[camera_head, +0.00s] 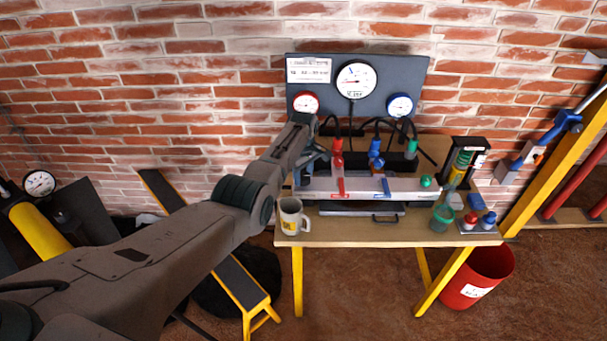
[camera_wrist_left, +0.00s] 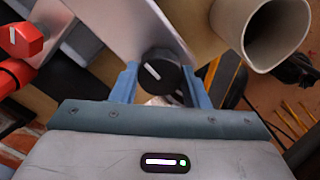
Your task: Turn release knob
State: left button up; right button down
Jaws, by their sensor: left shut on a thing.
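A round black knob with a white line on it (camera_wrist_left: 158,72) sits at the end of a pale metal block (camera_wrist_left: 110,35) in the left wrist view. My left gripper (camera_wrist_left: 160,82) has its two blue fingers on either side of the knob and is shut on it. In the head view my left gripper (camera_head: 316,156) is at the left end of the metal block (camera_head: 410,187), and the knob is hidden behind it. My right gripper is not in view.
A mug (camera_head: 291,216) stands close by on the wooden table (camera_head: 340,237); its rim (camera_wrist_left: 280,30) is near the gripper. Red (camera_head: 338,160) and blue (camera_head: 376,160) fittings rise behind the block. A gauge panel (camera_head: 330,75) stands at the back. A red bin (camera_head: 478,277) is below right.

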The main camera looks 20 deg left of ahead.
aim_at(303, 176)
pick_arm(q)
jog(key=shift+w+r, duration=0.1)
jog(key=o, duration=1)
notch_tip(303, 176, up, 11)
jog(key=shift+f+b, duration=0.1)
jog(key=shift+b, duration=0.6)
jog(key=shift+f, duration=0.1)
